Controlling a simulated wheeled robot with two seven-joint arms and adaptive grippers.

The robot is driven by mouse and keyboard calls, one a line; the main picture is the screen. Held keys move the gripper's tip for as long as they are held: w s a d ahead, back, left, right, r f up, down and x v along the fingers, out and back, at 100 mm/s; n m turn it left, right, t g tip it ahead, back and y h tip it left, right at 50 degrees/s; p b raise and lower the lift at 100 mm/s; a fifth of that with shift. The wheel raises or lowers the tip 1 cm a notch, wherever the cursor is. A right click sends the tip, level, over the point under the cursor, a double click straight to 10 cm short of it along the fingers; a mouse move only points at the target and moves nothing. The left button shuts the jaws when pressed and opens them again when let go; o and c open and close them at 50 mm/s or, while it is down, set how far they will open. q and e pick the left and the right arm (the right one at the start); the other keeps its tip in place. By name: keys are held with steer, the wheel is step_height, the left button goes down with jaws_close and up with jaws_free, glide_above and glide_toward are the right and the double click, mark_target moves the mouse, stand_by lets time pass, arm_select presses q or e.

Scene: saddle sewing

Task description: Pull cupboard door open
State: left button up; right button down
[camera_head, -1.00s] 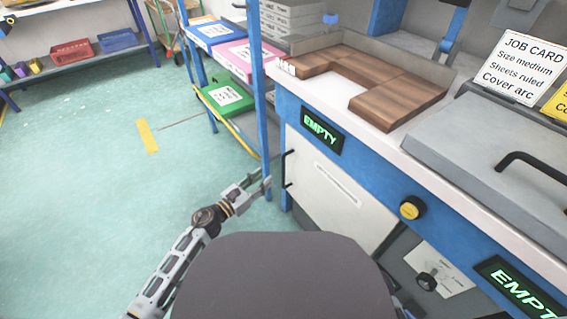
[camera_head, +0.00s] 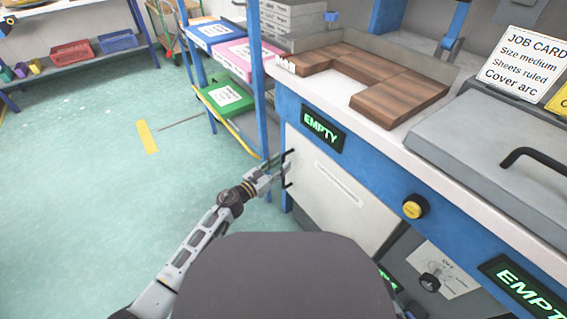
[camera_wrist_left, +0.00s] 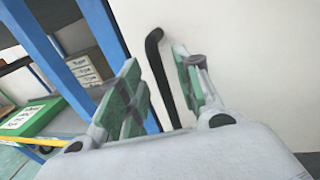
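The white cupboard door (camera_head: 325,198) is at the front of the blue bench and looks shut. Its black bar handle (camera_head: 288,170) is upright near the door's left edge. My left gripper (camera_head: 278,170) is at the handle. In the left wrist view, the gripper (camera_wrist_left: 165,95) is open, its green-padded fingers apart, with the black handle (camera_wrist_left: 158,70) between them. I see a gap between the handle and the left finger; contact with the right finger is unclear. The cupboard door (camera_wrist_left: 245,60) fills the background on the right. My right gripper is not in view.
A blue rack post (camera_head: 258,85) stands just left of the door, near my left gripper. Shelves with coloured boxes (camera_head: 240,55) are behind it. A yellow knob (camera_head: 413,208) is right of the door. Open green floor (camera_head: 90,190) lies to the left.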

arm_select(q)
steer(key=shift+x, duration=1.05)
jaws_close()
